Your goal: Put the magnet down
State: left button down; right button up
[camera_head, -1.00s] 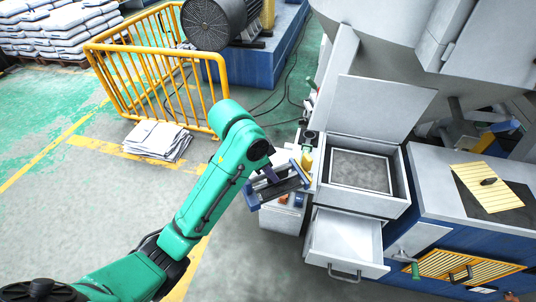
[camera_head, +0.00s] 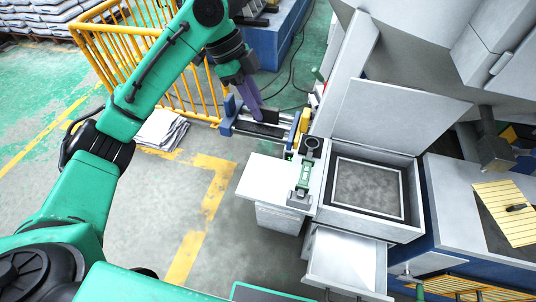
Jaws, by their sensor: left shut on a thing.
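The magnet (camera_head: 262,130) appears to be the dark-barred rack with blue end pieces. My left gripper (camera_head: 255,114) reaches down from the green arm with its purple fingers shut on the rack near its middle. The rack is at the left side of the machine, beyond the white flat surface (camera_head: 272,182). I cannot tell whether the rack touches anything below it. My right gripper is not in view.
A grey box with an open lid (camera_head: 393,116) stands right of the white surface. Its drawer (camera_head: 345,262) is pulled out below. A green-handled part (camera_head: 304,176) lies beside the box. A yellow railing (camera_head: 112,60) and bags (camera_head: 162,129) stand left.

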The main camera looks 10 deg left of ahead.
pick_arm(q)
jog(key=shift+w+f, duration=0.2)
jog(key=shift+f, duration=0.35)
jog(key=f, duration=0.5)
jog(key=s+f+p, duration=0.1)
jog(key=f, duration=1.1)
jog(key=shift+s+f+p, duration=0.25)
jog(key=shift+s+p, duration=0.05)
jog(key=shift+p, duration=0.05)
jog(key=shift+f, duration=0.3)
jog(key=shift+w, duration=0.1)
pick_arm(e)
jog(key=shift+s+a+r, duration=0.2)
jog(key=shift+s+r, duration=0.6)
pick_arm(q)
jog(key=shift+f, duration=0.1)
jog(key=c, duration=1)
grip_release()
jog(key=shift+o, duration=0.8)
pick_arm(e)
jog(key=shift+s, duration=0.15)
